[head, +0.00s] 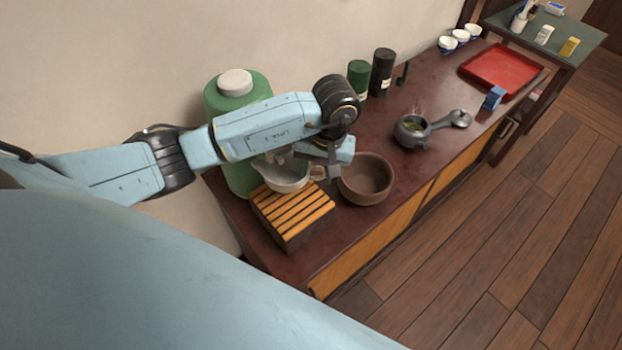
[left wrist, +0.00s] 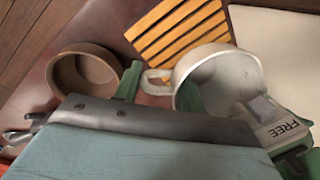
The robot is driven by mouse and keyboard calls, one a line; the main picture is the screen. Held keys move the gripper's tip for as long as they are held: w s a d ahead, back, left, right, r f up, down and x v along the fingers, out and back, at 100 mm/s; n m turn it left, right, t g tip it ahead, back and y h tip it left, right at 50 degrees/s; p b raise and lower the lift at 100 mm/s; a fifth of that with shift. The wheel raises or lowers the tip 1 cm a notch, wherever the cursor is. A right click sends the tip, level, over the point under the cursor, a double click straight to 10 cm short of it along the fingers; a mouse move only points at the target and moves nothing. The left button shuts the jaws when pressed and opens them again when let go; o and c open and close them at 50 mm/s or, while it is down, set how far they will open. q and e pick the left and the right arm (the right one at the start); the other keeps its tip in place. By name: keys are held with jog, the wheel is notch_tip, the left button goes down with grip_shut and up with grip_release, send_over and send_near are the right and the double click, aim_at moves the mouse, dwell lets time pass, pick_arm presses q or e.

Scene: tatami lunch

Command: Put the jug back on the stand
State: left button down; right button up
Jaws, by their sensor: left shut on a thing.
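The pale jug (head: 287,181) with a loop handle is at the rear edge of the slatted wooden stand (head: 292,213), partly behind my left arm. My left gripper (head: 328,168) is shut on the jug's handle. In the left wrist view the handle (left wrist: 157,81) lies between the two green fingers, with the jug (left wrist: 212,80) upright and open-topped beside the stand's slats (left wrist: 180,30). I cannot tell whether the jug's base touches the stand. My right gripper is not in view.
A brown bowl (head: 367,179) stands close right of the gripper. A large green canister (head: 238,178) with a white lid is behind the jug. A grey teapot (head: 411,131), dark tins (head: 382,72) and a red tray (head: 502,68) are farther along the dark cabinet top.

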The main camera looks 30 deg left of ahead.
pick_arm(q)
jog(key=shift+s+a, duration=0.25)
jog(key=shift+s, duration=0.35)
jog(key=f, duration=0.3)
jog(key=shift+s, duration=0.25)
jog(key=shift+w+f, duration=0.1)
jog(key=shift+f, duration=0.15)
jog(key=shift+a+f, duration=0.1)
jog(key=shift+f, duration=0.05)
jog(key=c, duration=0.8)
grip_release()
jog(key=r, duration=0.4)
jog(key=d+r, duration=0.1)
jog(key=r, duration=0.7)
jog(key=shift+w+d+r+p, duration=0.1)
jog(key=shift+w+d+p, duration=0.2)
jog(key=shift+w+p, duration=0.1)
